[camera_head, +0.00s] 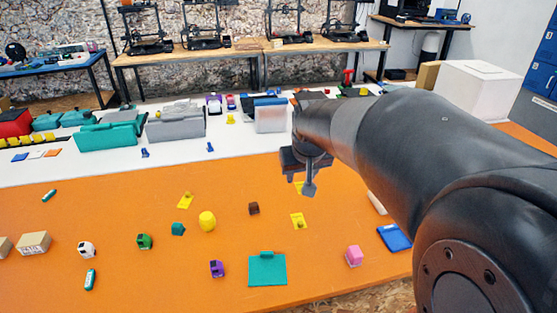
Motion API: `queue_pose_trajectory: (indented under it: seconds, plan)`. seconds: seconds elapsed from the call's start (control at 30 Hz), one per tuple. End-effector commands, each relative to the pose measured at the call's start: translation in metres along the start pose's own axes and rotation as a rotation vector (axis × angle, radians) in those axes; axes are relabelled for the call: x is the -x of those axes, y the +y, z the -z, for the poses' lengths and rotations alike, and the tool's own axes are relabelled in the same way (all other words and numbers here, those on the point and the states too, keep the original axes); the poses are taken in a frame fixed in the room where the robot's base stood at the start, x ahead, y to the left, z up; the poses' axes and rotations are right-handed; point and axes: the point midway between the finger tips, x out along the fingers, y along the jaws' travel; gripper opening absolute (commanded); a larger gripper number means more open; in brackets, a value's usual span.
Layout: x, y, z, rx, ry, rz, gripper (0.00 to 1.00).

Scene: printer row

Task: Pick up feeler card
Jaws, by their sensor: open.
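No single thing is plainly marked as the feeler card. Another yellow bit (299,187) shows partly hidden behind my gripper's finger. A larger flat teal plate (267,270) lies near the front edge, and a flat blue piece (394,238) lies at the right. My gripper (308,188) is open, points down above the table and appears to hold nothing. Its height above the top is hard to tell.
Small blocks stand around: yellow (207,221), brown (253,208), purple (217,269), green (144,241), pink (354,256). A white strip behind holds teal (108,135) and grey (176,126) bins. The orange top (100,195) has free room at left. My arm covers the right.

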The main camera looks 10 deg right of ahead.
Motion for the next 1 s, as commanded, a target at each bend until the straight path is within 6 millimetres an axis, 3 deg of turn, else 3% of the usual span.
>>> queue_pose_trajectory:
  seconds: [0.3,0.6,0.8,1.0]
  plan:
    - [-0.097,0.032,0.063,-0.009,-0.030,0.008,0.42]
    - [-0.199,0.066,0.097,-0.029,-0.045,0.027,0.42]
    - [-0.240,0.080,0.104,-0.041,-0.047,0.036,0.42]
    - [-0.262,0.082,0.105,-0.044,-0.047,0.039,0.42]
